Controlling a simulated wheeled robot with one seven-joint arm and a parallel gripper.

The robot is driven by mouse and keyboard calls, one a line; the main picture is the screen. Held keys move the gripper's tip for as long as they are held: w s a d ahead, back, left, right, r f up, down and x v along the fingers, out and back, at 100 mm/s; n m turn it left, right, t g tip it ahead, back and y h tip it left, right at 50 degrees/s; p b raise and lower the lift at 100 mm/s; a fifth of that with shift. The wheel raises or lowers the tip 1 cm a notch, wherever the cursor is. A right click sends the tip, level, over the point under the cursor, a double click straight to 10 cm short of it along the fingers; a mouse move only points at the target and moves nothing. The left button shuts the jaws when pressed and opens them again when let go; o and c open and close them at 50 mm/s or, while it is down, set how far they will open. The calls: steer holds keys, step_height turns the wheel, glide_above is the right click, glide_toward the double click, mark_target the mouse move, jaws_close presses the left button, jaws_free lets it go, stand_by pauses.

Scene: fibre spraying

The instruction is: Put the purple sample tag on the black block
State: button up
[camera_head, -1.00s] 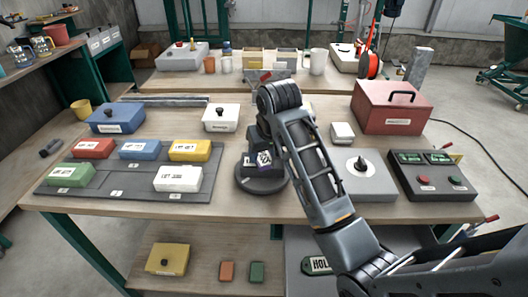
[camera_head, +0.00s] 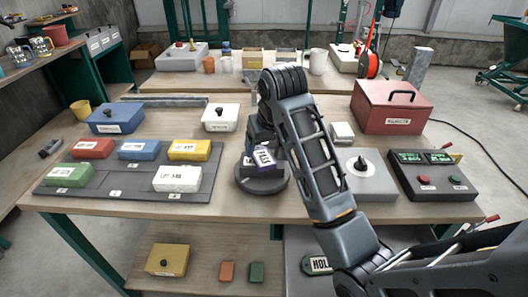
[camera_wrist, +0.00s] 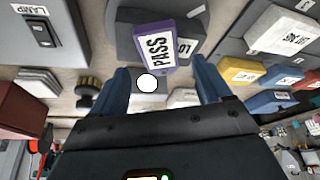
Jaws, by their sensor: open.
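The purple sample tag (camera_head: 265,161), with a white PASS label, is at the black block on a round dark turntable (camera_head: 270,185). In the wrist view the tag (camera_wrist: 143,58) stands out in front of the black block (camera_wrist: 199,30), covering part of its white label. It looks tilted; I cannot tell whether it lies on top or leans on the block. My gripper (camera_wrist: 163,75) is open, its two blue fingers apart and clear of the tag. In the head view it is just behind the tag, its fingertips mostly hidden.
A grey tray (camera_head: 130,186) with coloured lot boxes lies to the left. A grey box with a black knob (camera_head: 378,188) and a control box with displays (camera_head: 432,189) stand to the right. A red case (camera_head: 391,123) is behind them. A white lidded box (camera_head: 220,130) stands back left.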

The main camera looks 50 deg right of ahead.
steer(key=shift+v, duration=1.9)
